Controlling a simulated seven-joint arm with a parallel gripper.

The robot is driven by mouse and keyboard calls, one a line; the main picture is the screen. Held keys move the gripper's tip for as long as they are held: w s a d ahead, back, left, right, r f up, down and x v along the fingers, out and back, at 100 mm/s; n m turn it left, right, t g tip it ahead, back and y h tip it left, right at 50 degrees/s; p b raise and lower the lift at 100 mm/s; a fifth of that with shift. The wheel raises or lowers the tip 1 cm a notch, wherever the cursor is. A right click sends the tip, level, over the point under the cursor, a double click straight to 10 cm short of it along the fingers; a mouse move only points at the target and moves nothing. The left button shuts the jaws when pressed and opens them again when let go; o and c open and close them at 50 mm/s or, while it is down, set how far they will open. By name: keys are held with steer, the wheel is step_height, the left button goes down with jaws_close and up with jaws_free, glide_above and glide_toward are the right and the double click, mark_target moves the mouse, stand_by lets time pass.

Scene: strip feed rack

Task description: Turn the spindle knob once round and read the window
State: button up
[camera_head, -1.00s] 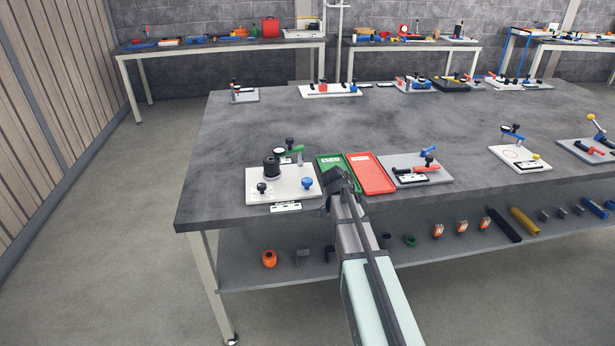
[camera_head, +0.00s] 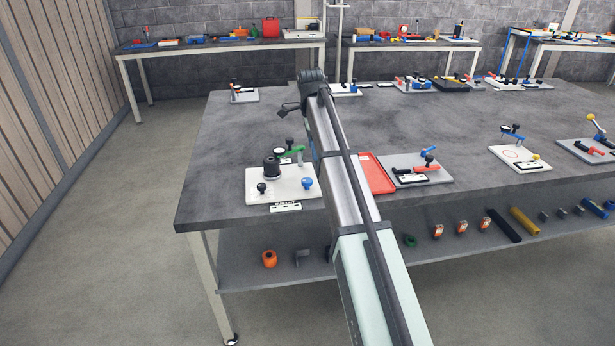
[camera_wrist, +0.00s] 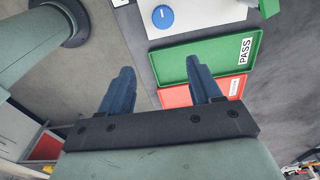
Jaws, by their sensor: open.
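The white board (camera_head: 250,193) lies at the near left of the grey table. I cannot tell which part is the spindle knob; no window reading is legible. In the wrist view, my gripper (camera_wrist: 160,65) is open, with nothing between its blue fingers. Beyond the fingers show the blue knob (camera_wrist: 162,15) on its white board (camera_wrist: 203,14) and a green tray marked PASS (camera_wrist: 205,65).
A red tray (camera_head: 376,175) lies right of my arm; it also shows in the wrist view (camera_wrist: 175,97). Right of it is a grey board (camera_head: 405,178) with red and blue levers. More boards stand along the back and right. The table's left middle is clear.

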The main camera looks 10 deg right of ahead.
mark_target(308, 180)
steer(key=shift+n+y, duration=0.3)
steer(key=shift+y, duration=0.1)
steer(key=f, duration=0.4)
steer(key=a+f, duration=0.1)
steer(key=f, duration=0.3)
steer(key=w+a+f, duration=0.1)
steer(key=f, duration=0.2)
steer(key=shift+f, duration=0.4)
steer(key=shift+c, duration=0.2)
steer(key=c, duration=1)
